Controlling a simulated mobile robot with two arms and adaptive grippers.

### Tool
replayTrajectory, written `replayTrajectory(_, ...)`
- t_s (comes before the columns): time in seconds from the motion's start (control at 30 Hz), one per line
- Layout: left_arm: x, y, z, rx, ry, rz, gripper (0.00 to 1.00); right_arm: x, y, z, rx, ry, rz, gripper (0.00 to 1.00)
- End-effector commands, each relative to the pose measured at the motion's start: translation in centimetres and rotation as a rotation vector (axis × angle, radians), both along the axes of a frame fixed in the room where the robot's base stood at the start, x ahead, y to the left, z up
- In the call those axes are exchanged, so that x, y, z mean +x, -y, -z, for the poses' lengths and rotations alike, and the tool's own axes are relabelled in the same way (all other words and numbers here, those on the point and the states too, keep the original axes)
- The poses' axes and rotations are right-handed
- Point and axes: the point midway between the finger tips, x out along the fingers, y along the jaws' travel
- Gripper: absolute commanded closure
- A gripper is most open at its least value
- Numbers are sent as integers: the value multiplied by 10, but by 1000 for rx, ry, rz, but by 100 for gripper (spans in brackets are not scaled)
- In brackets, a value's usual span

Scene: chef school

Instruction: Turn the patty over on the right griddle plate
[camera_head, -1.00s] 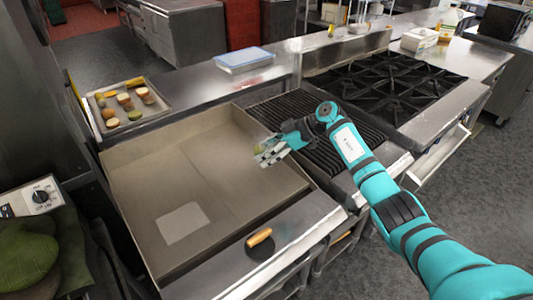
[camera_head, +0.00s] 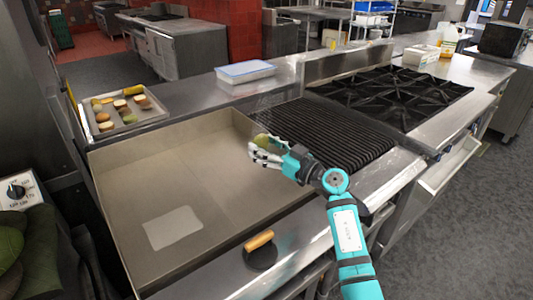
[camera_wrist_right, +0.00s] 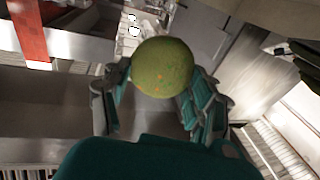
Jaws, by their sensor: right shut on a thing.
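My right gripper (camera_head: 262,150) is shut on a round, greenish-yellow patty with orange specks (camera_wrist_right: 162,67), held between its fingers in the right wrist view. In the head view the patty (camera_head: 262,139) shows only partly behind the fingers. The gripper is above the right edge of the flat griddle (camera_head: 215,160), beside the ribbed grill plate (camera_head: 325,135); patty and fingers look raised off the surface. No other patty shows on the griddle. My left gripper is out of view.
A tray (camera_head: 150,117) with several food pieces stands at the back left. A press with a wooden handle (camera_head: 259,241) lies on the front ledge. A lidded container (camera_head: 246,71) sits behind the grill, and a burner stove (camera_head: 390,95) stands to the right.

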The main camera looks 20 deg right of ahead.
Motion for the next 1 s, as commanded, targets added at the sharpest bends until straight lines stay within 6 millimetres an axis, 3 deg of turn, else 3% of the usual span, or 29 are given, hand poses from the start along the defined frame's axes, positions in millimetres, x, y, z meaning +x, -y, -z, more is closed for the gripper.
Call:
replayTrajectory(0.1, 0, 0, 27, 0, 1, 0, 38, 1, -4, 13, 79, 114, 106, 75)
replayTrajectory(0.37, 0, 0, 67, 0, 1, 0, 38, 4, -6, 13, 157, 258, 235, 75)
replayTrajectory(0.63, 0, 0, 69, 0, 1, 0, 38, 4, -5, 36, 149, 250, 228, 75)
replayTrajectory(1.0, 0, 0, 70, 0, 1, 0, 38, 4, -5, 40, 148, 249, 227, 75)
